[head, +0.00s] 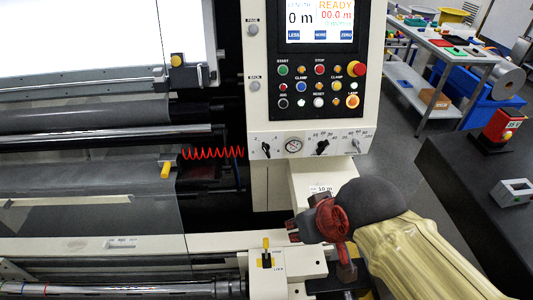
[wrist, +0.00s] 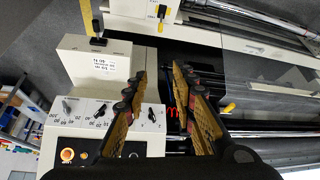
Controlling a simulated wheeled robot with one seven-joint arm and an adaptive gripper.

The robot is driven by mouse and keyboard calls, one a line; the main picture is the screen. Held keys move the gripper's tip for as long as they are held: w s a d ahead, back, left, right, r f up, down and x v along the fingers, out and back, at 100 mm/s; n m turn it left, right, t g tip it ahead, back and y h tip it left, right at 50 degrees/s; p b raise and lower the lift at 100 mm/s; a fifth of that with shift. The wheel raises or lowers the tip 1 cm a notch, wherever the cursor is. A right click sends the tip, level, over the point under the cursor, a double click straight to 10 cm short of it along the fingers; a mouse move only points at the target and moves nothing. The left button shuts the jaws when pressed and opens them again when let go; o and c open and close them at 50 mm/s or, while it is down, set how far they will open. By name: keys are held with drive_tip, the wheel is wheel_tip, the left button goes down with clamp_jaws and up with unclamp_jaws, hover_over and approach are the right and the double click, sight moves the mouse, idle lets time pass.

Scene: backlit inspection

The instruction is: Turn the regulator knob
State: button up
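A white panel strip (head: 308,138) below the control screen carries a black left knob (head: 266,149), a round gauge (head: 293,146), a black middle knob (head: 322,147) and a grey right knob (head: 356,144). No readable label tells which is the regulator knob. The gauge is mostly hidden by a finger. My gripper (head: 293,229) is below the strip, apart from the knobs. Its fingers (wrist: 160,72) are spread and empty.
Push buttons and a red stop button (head: 357,69) sit above the strip. A red coiled hose (head: 213,153) hangs to the left. A box marked 10 m (head: 313,178) juts out below the strip. A yellow-handled lever (head: 266,250) stands on the machine's front ledge.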

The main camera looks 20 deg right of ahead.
wheel_tip(320, 180, down, 6)
drive_tip(key=a+g+p, duration=0.1)
drive_tip(key=g+p, duration=0.1)
drive_tip(key=g, duration=0.1)
drive_tip(key=n+t+h+p, duration=0.1)
drive_tip(key=t+h+p, duration=0.3)
drive_tip(key=t, duration=1.1)
approach(266, 152)
drive_tip(key=x, duration=0.2)
drive_tip(key=b+x, duration=0.2)
drive_tip(key=x, duration=0.5)
drive_tip(key=shift+w+d+f, duration=0.1)
drive_tip(key=shift+w, duration=0.15)
drive_tip(key=shift+c, duration=0.7)
clamp_jaws()
